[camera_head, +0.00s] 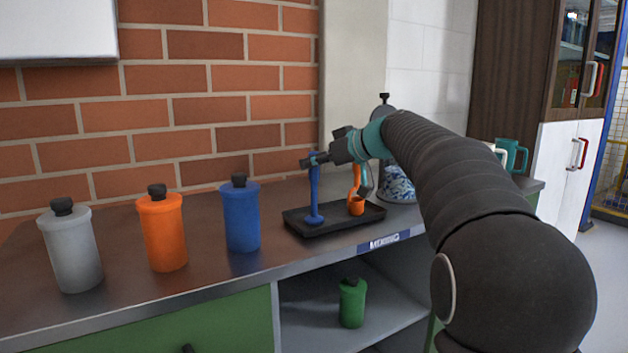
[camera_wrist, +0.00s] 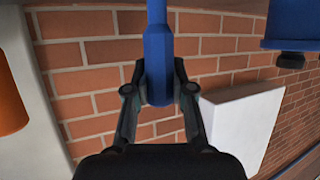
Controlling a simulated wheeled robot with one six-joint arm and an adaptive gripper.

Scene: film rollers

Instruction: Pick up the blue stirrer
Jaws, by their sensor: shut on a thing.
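The blue stirrer (camera_head: 314,190) stands upright over the black tray (camera_head: 290,224), its wide round foot low down. I cannot tell whether the foot touches the tray. My gripper (camera_head: 316,159) reaches in from the right and is shut on the stirrer's upper handle. In the wrist view the two fingers of my gripper (camera_wrist: 159,88) press on both sides of the blue stirrer's handle (camera_wrist: 157,45). The handle's end sits between the fingers, and the thinner shaft runs out of the top of the picture.
An orange stirrer (camera_head: 355,205) stands on the tray, right beside the blue one. Grey (camera_head: 70,250), orange (camera_head: 162,235) and blue (camera_head: 242,218) bottles stand on the counter to the left. A green bottle (camera_head: 351,303) stands on the shelf below. A brick wall is behind.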

